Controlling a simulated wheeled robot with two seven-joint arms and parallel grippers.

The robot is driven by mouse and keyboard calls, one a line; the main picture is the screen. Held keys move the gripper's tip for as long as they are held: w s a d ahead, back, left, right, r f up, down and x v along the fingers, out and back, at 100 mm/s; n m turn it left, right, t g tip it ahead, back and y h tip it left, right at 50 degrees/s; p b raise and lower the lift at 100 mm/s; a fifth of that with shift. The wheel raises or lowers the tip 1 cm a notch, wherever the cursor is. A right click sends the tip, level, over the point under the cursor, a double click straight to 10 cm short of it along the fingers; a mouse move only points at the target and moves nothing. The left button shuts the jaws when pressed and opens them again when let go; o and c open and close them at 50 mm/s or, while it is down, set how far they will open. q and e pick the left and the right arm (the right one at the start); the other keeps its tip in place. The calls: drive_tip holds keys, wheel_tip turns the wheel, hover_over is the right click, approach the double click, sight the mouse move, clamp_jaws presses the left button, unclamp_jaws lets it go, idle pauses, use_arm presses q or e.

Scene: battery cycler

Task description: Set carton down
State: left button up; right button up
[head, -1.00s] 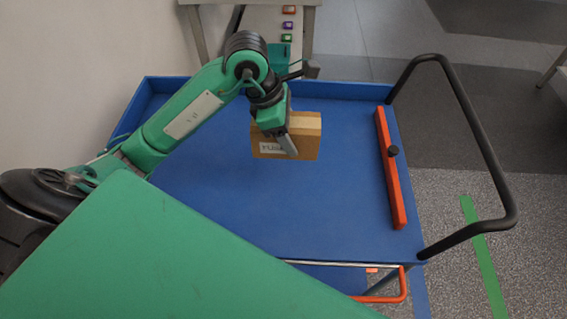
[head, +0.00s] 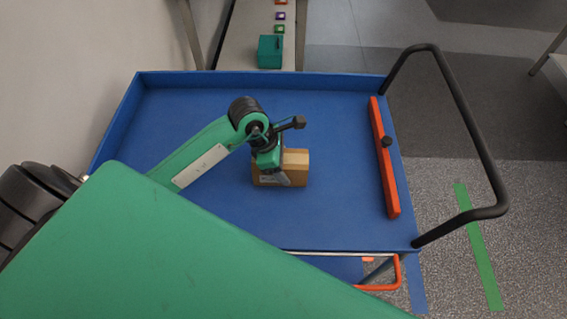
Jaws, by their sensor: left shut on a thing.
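A brown cardboard carton (head: 294,170) with a pale tape strip and a label is over the blue cart top (head: 190,115), near its middle. My left gripper (head: 279,177) is shut on the carton from above, with a finger against its near side. I cannot tell whether the carton's underside touches the cart top. My right gripper is not in view.
A red bar with a black knob (head: 386,160) lies along the cart's right side. A black push handle (head: 478,130) rises beyond it. A green box (head: 270,51) stands on a surface behind the cart. The blue top around the carton is clear.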

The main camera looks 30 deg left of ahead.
use_arm(q)
drive_tip(key=shift+f, duration=0.2)
drive_tip(key=o, duration=1)
drive_tip(key=shift+r, duration=0.1)
drive_tip(key=shift+o, duration=0.7)
drive_tip(key=shift+a+r, duration=0.1)
drive_tip(key=shift+r, duration=0.15)
drive_tip(key=b+v, duration=0.1)
drive_tip(key=v, duration=0.3)
drive_tip(key=shift+a+r, duration=0.1)
drive_tip(key=shift+r, duration=0.1)
drive_tip(key=v, duration=0.6)
drive_tip(key=shift+b, duration=0.3)
drive_tip(key=shift+s+a+r, duration=0.15)
drive_tip(key=shift+a+r, duration=0.05)
drive_tip(key=shift+r, duration=0.35)
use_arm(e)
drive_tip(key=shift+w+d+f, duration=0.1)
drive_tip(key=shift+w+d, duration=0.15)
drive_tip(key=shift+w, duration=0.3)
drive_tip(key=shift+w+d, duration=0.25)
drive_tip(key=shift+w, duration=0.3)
